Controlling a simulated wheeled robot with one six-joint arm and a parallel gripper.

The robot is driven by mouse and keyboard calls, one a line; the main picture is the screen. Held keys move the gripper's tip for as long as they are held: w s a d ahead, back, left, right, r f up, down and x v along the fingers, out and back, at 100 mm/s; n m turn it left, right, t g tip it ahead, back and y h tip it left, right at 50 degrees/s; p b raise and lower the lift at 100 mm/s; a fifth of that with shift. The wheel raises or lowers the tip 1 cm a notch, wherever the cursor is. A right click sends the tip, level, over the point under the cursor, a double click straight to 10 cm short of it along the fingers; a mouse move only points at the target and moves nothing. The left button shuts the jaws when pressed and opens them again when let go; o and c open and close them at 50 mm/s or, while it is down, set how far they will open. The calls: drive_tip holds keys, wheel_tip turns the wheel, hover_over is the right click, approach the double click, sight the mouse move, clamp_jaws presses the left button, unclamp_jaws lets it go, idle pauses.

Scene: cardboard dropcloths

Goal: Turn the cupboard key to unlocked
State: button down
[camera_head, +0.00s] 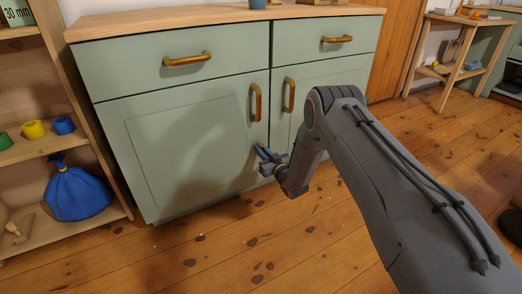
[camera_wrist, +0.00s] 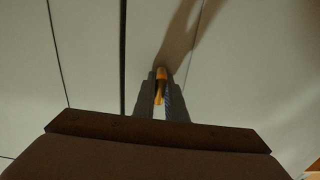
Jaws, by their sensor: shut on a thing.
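The cupboard (camera_head: 180,150) is pale green, with two drawers above two doors, and its doors look shut. My gripper (camera_head: 263,153) is at the left door, low down near the seam between the doors and below the left door handle. In the wrist view, my gripper (camera_wrist: 161,94) is shut on a small brass-orange key (camera_wrist: 161,74) against the pale door. Its fingers stand on both sides of the key and hide part of it. The key's turn angle cannot be made out. In the head view the key is hidden by my gripper.
Brass handles are on the left door (camera_head: 255,103), right door (camera_head: 288,95) and drawers (camera_head: 187,59). A wooden shelf (camera_head: 70,215) on the left holds a blue bag (camera_head: 76,193) and coloured rolls. Wooden floor (camera_head: 210,260) in front is clear.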

drive_tip(key=c, duration=1.8)
unclamp_jaws()
drive_tip(key=p+v, duration=0.3)
drive_tip(key=v, duration=0.4)
drive_tip(key=shift+s+d, duration=0.25)
drive_tip(key=shift+s, duration=0.05)
